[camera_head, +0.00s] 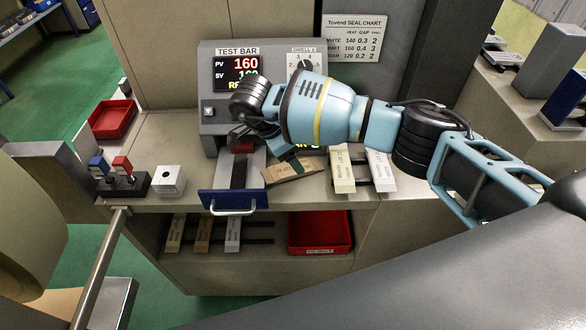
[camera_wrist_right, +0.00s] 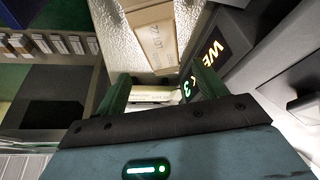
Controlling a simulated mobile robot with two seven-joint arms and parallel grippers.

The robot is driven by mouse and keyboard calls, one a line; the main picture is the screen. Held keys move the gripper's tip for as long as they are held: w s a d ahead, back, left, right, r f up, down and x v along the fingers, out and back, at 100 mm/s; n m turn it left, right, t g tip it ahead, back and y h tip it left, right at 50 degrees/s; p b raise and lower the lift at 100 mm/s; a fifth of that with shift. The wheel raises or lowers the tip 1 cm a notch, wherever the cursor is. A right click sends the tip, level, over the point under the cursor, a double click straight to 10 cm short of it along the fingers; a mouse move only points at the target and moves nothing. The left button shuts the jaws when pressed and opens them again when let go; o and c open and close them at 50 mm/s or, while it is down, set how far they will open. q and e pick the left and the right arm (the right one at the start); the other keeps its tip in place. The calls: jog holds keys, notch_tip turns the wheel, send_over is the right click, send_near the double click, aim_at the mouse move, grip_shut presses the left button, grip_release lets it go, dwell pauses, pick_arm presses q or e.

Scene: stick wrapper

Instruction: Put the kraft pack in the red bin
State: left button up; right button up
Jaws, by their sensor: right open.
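A brown kraft pack (camera_head: 288,170) lies at a slant on the bench in front of the test machine, partly covered by my right gripper. In the right wrist view the brown pack (camera_wrist_right: 155,38) lies beyond the fingertips. My right gripper (camera_wrist_right: 160,88) is open, with a pale pack (camera_wrist_right: 150,95) showing between its green fingers. In the head view this gripper is mostly hidden by its wrist. One red bin (camera_head: 320,250) stands on the lower shelf at the right, its front label unreadable. Another red bin (camera_head: 112,119) stands at the left. My left gripper is not in view.
A cream pack (camera_head: 342,168) and a white pack (camera_head: 380,170) rest on a rack beside the kraft pack. Several packs (camera_head: 203,232) lie on the lower shelf. A blue drawer front with a handle (camera_head: 233,200) juts out. The test machine (camera_head: 207,90) stands behind.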

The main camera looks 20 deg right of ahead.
jog(key=shift+w+x, duration=0.2)
jog(key=shift+x, duration=2.35)
jog(key=shift+a+f, duration=0.25)
jog(key=shift+f, duration=0.05)
jog(key=c, duration=1)
jog(key=shift+c, duration=0.2)
jog(key=shift+r, duration=0.1)
notch_tip(320, 180, up, 18)
jog(key=shift+r, duration=0.2)
